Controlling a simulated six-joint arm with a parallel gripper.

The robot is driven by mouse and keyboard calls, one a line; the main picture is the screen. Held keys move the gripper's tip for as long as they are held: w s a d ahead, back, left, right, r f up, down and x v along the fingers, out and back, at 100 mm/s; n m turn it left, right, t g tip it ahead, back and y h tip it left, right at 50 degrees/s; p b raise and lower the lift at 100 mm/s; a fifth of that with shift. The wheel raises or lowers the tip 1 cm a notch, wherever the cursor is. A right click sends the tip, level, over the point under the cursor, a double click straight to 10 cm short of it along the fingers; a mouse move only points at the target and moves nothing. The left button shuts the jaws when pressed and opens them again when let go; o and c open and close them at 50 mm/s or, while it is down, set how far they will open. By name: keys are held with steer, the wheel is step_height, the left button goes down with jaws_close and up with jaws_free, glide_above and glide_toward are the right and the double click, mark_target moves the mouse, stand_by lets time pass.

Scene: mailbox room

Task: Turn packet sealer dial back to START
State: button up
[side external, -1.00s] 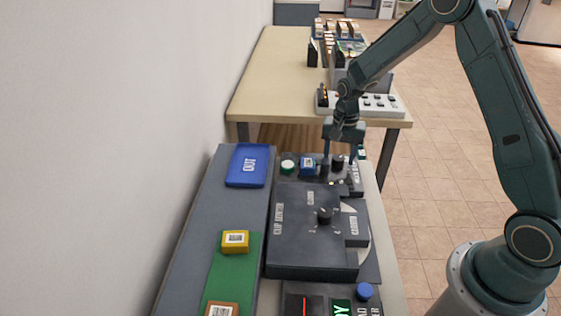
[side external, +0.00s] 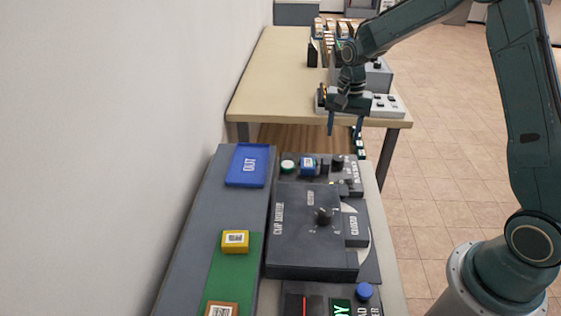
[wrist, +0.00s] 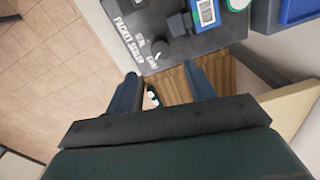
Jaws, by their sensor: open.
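The packet sealer (side external: 354,174) is a dark panel at the far end of the near bench. Its black dial (side external: 338,162) stands upright on it; it also shows in the wrist view (wrist: 160,51), beside small white lettering. I cannot read clearly which mark the dial points to. My gripper (side external: 345,131) is open and empty, pointing down, above and beyond the dial. In the wrist view the two fingers (wrist: 161,74) are spread apart with nothing between them, and the dial is just past their tips.
A blue packet (side external: 307,165) and a green-white round part (side external: 288,167) sit left of the dial. A blue OUT tray (side external: 247,165) is further left. The clip machine (side external: 300,240) is nearer. A table (side external: 275,85) with a white switch strip (side external: 385,104) stands behind.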

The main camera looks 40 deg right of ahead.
step_height(320, 180, up, 5)
glide_above(338, 157)
steer(key=shift+s, duration=0.25)
stand_by(0.3)
steer(key=m, duration=0.7)
steer(key=shift+w+f, duration=0.1)
steer(key=shift+w, duration=0.2)
steer(key=shift+f, duration=0.1)
step_height(338, 157, down, 14)
steer(key=shift+s+r, duration=0.1)
steer(key=shift+r, duration=0.05)
stand_by(0.6)
steer(key=shift+c, duration=0.4)
steer(key=c, duration=0.9)
